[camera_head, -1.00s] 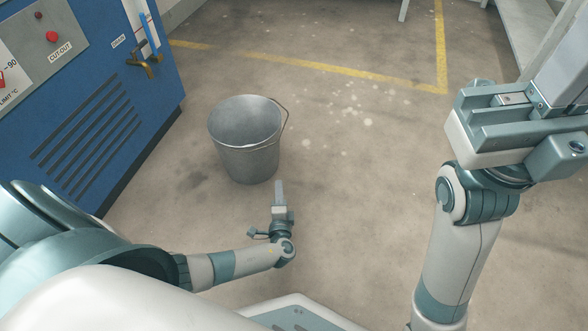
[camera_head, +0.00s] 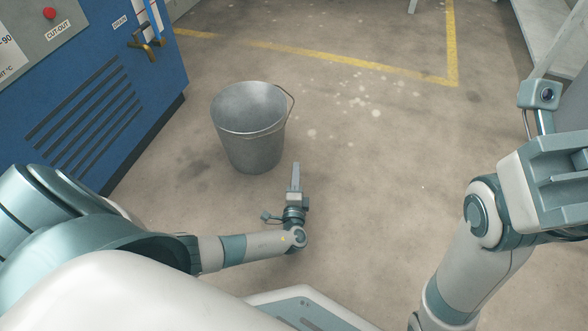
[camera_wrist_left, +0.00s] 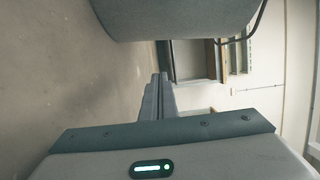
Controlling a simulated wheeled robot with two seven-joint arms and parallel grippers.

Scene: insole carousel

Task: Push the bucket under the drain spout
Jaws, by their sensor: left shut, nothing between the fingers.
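The grey metal bucket (camera_head: 250,140) stands upright on the floor, its wire handle hanging at its right side. The drain spout is a brass tap (camera_head: 147,45) low on the blue cabinet, left of and beyond the bucket. My left gripper (camera_head: 295,168) is shut and empty, low in front of the bucket's near right side; a small gap seems to separate them. In the left wrist view, the shut fingers (camera_wrist_left: 158,95) point towards the bucket (camera_wrist_left: 180,20), whose wall fills the top edge. My right arm is at the right; its fingers are not visible.
The blue cabinet (camera_head: 95,110) with dark vent slots stands at the left. A yellow floor line (camera_head: 320,57) crosses behind the bucket. The floor (camera_head: 390,180) between the bucket and my right arm is clear. A pale bench stands at the upper right.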

